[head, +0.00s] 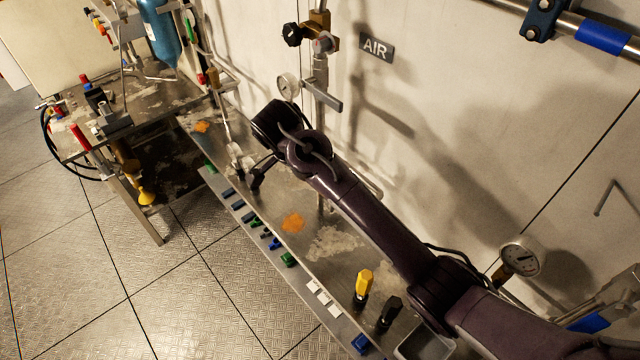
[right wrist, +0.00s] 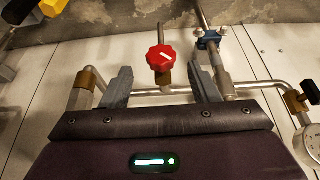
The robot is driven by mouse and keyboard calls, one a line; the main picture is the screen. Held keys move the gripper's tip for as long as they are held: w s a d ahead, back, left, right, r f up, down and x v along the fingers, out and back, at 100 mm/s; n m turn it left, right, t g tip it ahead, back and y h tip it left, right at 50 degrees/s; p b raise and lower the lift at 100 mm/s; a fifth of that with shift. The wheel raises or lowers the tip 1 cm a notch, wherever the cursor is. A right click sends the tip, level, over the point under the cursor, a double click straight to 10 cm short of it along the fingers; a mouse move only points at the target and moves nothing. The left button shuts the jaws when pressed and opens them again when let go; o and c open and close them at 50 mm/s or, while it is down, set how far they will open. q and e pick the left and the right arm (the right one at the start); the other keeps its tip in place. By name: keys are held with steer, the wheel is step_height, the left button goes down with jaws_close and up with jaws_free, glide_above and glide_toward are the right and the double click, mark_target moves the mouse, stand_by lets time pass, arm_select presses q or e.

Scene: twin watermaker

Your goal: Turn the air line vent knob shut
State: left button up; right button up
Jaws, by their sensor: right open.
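The line slants down to the right. My right gripper (right wrist: 160,68) is open, its grey fingers on either side of the knob, with clear space showing between. Whether the knob lies at fingertip depth, I cannot tell. An AIR sign (head: 376,46) is on the wall, beside a black knob (head: 292,34) on a brass fitting. My left gripper is out of view.
Pipes and a gauge (head: 288,86) run along the wall near my right wrist. A metal shelf (head: 330,243) below holds a yellow-handled tool (head: 364,283) and a black-handled one (head: 390,312). A cluttered bench (head: 180,100) stands at upper left. The floor at lower left is clear.

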steer(key=shift+p+x, duration=0.75)
steer(key=shift+x, duration=1.6)
steer(key=shift+c, duration=0.3)
steer(key=c, duration=0.9)
